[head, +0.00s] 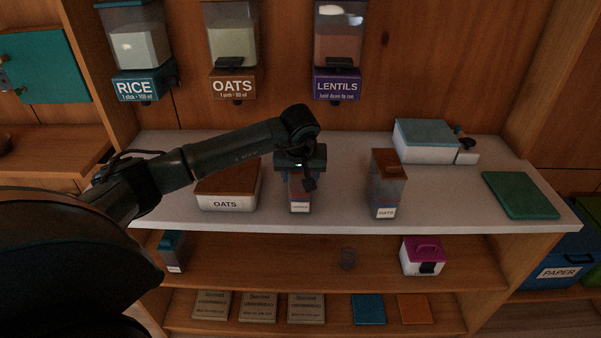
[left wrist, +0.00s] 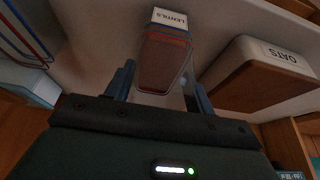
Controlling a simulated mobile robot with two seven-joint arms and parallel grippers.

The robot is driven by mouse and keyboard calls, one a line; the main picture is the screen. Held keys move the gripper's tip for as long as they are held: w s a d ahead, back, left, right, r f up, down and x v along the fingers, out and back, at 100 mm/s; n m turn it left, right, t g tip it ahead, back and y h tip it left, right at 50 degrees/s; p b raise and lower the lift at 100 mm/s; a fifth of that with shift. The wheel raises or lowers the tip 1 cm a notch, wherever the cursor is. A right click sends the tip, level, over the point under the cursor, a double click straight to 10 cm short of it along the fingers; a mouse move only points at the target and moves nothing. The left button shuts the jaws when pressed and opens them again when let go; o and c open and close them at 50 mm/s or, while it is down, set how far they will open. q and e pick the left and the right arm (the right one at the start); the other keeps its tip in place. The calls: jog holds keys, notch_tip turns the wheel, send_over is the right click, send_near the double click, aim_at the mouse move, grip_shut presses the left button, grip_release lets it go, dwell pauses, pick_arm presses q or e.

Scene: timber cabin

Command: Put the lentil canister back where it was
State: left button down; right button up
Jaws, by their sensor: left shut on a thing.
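The lentil canister (head: 300,196) is a small upright container with reddish contents and a white label, at the front middle of the light countertop (head: 345,200). My left gripper (head: 300,172) comes down over its top and is shut on it. In the left wrist view the lentil canister (left wrist: 165,60), labelled LENTILS, sits between the two fingers of my left gripper (left wrist: 162,90). I cannot tell whether its base touches the countertop. My arm and gripper hide its top in the head view. My right gripper is out of view.
A white OATS box (head: 225,203) with a brown lid stands close left. A tall OATS canister (head: 387,190) stands right. A teal-lidded box (head: 425,142) and green board (head: 520,195) lie further right. Wall dispensers, including LENTILS (head: 337,84), hang behind. Countertop between the canisters is clear.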

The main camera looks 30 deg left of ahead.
pick_arm(q)
jog(key=shift+r, duration=0.1)
jog(key=shift+f, duration=0.2)
jog(key=c, duration=0.5)
grip_release()
